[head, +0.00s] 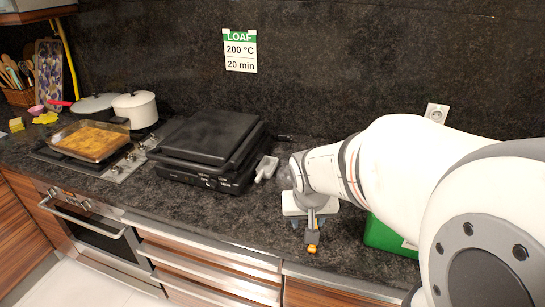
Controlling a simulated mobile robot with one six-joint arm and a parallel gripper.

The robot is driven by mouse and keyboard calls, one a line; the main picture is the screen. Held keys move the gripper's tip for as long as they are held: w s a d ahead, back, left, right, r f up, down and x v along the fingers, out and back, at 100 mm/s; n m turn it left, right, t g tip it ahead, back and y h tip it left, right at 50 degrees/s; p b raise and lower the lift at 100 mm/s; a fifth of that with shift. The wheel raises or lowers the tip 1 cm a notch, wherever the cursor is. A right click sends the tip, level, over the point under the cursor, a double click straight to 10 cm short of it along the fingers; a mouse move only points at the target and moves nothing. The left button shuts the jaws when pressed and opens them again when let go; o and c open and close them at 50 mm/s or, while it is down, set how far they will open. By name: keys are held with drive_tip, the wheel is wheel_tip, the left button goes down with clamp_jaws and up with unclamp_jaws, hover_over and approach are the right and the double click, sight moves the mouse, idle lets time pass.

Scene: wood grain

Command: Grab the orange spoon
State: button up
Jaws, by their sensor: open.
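A small orange piece (312,248), which looks like part of the orange spoon, shows near the front edge of the dark counter. The rest of the spoon is hidden or too small to make out. My gripper (310,232) is open and points down right above and around that spot. The picture does not show clearly whether the fingers touch the spoon.
A black grill (210,148) stands left of my gripper, with a light grey utensil (266,168) beside it. A green box (388,238) is behind my arm to the right. A baking dish (90,141) and a white pot (137,109) are on the stove at left.

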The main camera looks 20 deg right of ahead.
drive_tip(key=w+d+f+m+p, duration=0.1)
drive_tip(key=w+d+f, duration=0.1)
drive_tip(key=w+d+f+m+p, duration=0.1)
drive_tip(key=w+d+f, duration=0.1)
drive_tip(key=w, duration=0.1)
drive_tip(key=w+d+f+p, duration=0.1)
drive_tip(key=w+d+f, duration=0.1)
drive_tip(key=w+d, duration=0.1)
drive_tip(key=shift+w+m, duration=0.15)
drive_tip(key=shift+m, duration=0.25)
drive_tip(key=shift+t, duration=0.3)
drive_tip(key=b+x, duration=0.2)
drive_tip(key=x, duration=0.7)
drive_tip(key=shift+d+b, duration=0.1)
drive_tip(key=shift+b, duration=0.3)
drive_tip(key=shift+r, duration=0.1)
clamp_jaws()
